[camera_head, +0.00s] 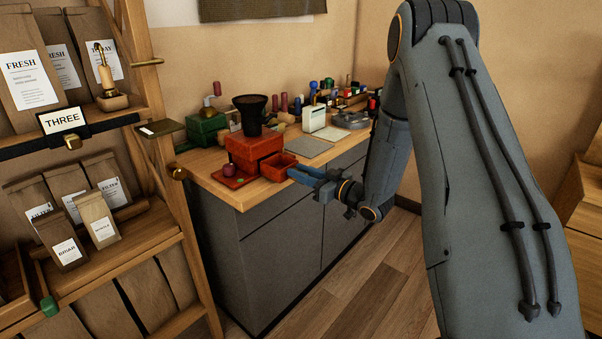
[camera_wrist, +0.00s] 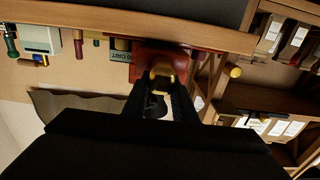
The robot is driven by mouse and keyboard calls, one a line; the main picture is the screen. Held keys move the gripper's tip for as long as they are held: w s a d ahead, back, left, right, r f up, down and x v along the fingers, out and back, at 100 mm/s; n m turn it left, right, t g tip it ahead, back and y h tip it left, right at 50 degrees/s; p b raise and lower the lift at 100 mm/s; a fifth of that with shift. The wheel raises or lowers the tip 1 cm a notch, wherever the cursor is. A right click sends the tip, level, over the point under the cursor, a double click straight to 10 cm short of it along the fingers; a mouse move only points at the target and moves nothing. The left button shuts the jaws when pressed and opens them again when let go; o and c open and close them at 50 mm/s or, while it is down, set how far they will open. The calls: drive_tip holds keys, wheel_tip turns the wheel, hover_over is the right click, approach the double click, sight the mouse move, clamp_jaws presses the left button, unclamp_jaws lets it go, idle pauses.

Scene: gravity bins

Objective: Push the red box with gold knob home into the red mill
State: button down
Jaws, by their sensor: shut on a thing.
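The red mill (camera_head: 252,148) stands on the wooden counter top, with a black hopper (camera_head: 251,112) on it. The open-topped red box (camera_head: 279,166) sits against the mill's right side and juts out toward my gripper. I cannot tell how much of it is inside the mill. My gripper (camera_head: 300,174) reaches in from the right and is shut at the box's front. In the wrist view my gripper (camera_wrist: 160,88) has its fingers around the gold knob (camera_wrist: 162,74), with the red box (camera_wrist: 150,56) behind it. The fingers hide the knob in the head view.
A red tray (camera_head: 234,178) with a small dark red knob lies left of the mill. A wooden shelf (camera_head: 184,225) with bags stands at left.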

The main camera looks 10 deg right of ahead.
sight(271, 158)
drive_tip(key=shift+w+a, duration=0.1)
drive_tip(key=shift+w, duration=0.1)
idle(0.3)
drive_tip(key=shift+s+r, duration=0.1)
drive_tip(key=shift+s, duration=0.15)
idle(1.7)
drive_tip(key=shift+b+x, duration=1.55)
drive_tip(key=shift+x, duration=3.65)
drive_tip(key=c, duration=1.4)
unclamp_jaws()
drive_tip(key=shift+r, duration=0.1)
drive_tip(key=shift+w, duration=0.1)
drive_tip(key=shift+d, duration=0.2)
